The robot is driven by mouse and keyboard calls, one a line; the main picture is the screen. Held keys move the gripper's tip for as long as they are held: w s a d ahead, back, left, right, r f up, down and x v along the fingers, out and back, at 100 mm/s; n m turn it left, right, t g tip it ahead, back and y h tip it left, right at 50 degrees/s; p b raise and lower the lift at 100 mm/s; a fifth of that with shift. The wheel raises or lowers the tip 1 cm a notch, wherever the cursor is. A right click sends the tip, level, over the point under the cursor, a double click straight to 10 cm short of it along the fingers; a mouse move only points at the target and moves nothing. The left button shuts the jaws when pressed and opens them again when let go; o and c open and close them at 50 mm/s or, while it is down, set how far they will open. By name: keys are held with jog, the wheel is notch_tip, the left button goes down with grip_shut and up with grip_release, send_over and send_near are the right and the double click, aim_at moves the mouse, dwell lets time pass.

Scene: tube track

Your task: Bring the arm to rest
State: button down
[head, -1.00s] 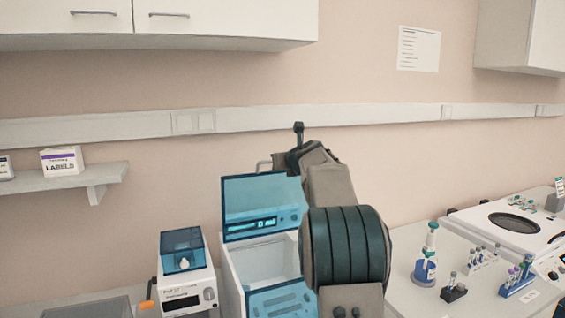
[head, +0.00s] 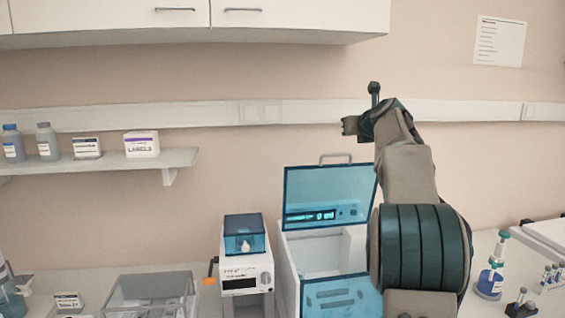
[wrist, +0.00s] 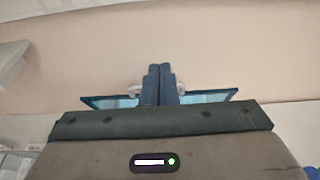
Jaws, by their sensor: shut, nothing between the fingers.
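My gripper (wrist: 159,72) shows in the wrist view with its two dark blue fingers together, shut and empty. In the head view my arm is raised and bent, with the gripper end (head: 349,125) pointing left, in front of the wall and above the open machine (head: 295,262). The machine's blue see-through lid (head: 330,190) stands up, with a handle (head: 336,158) on its top edge. Behind the fingers in the wrist view, the lid (wrist: 205,97) shows on both sides. My arm hides the machine's right side.
A small device with a blue cover (head: 245,270) stands left of the machine. A clear box (head: 150,292) is farther left. A wall shelf (head: 110,165) holds bottles and boxes. At right are a spray bottle (head: 493,270) and tube racks (head: 521,309). Cabinets (head: 200,20) hang above.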

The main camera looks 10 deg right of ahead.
jog(key=s+a+f+n+g+y+b, duration=0.1)
jog(key=s+a+f+n+g+b, duration=0.15)
jog(key=s+a+f+n, duration=0.7)
jog(key=s+a+f+n+g+y+b, duration=0.15)
jog(key=s+a+f+n+g, duration=0.35)
jog(key=s+f+n, duration=0.8)
jog(key=s+a+f+n+g+h+b, duration=0.1)
jog(key=s+a+f+n, duration=0.1)
jog(key=s+f+n, duration=0.4)
jog(key=s+a+f+n+g+h+b, duration=0.1)
jog(key=s+f+n, duration=0.6)
jog(key=s, duration=1)
jog(key=shift+a+f+g, duration=0.75)
jog(key=shift+a+f, duration=0.1)
jog(key=shift+f, duration=0.05)
